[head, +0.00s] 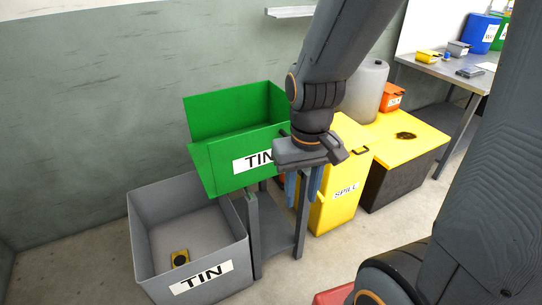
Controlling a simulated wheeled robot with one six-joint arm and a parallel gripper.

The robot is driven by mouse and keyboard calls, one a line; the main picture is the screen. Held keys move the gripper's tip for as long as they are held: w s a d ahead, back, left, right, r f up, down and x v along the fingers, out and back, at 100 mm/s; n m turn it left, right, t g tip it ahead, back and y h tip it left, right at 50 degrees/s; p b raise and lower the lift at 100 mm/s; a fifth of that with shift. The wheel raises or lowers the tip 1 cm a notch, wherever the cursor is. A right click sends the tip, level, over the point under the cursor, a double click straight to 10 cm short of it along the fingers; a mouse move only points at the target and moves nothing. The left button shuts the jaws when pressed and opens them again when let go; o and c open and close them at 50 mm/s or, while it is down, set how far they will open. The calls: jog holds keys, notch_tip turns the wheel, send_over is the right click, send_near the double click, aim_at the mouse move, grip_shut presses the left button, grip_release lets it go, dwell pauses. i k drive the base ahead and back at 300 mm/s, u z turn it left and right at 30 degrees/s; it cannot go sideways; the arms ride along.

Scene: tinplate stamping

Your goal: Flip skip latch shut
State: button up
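A green skip (222,160) marked TIN stands on a grey frame (255,235) in the middle of the head view. Its open top shows, and it looks tilted forward. My gripper (303,198) hangs fingers down at the right end of the skip. Its two blue fingertips are apart, with nothing clearly seen between them. The gripper and wrist cover the skip's right end and part of its label. I cannot make out the latch or tell its position; it may be hidden behind my gripper. Whether the fingers touch anything is unclear.
A yellow SPILL bin (343,190) and a yellow-topped black box (408,165) stand close right. A workbench (450,75) is behind. Bare floor shows in front.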

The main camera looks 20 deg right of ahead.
aim_at(322, 199)
jog(key=u, duration=0.55)
jog(key=k, duration=1.3)
jog(key=z, duration=0.25)
jog(key=i, duration=0.65)
jog(key=z, duration=0.7)
jog(key=i, duration=0.8)
jog(key=u, duration=0.2)
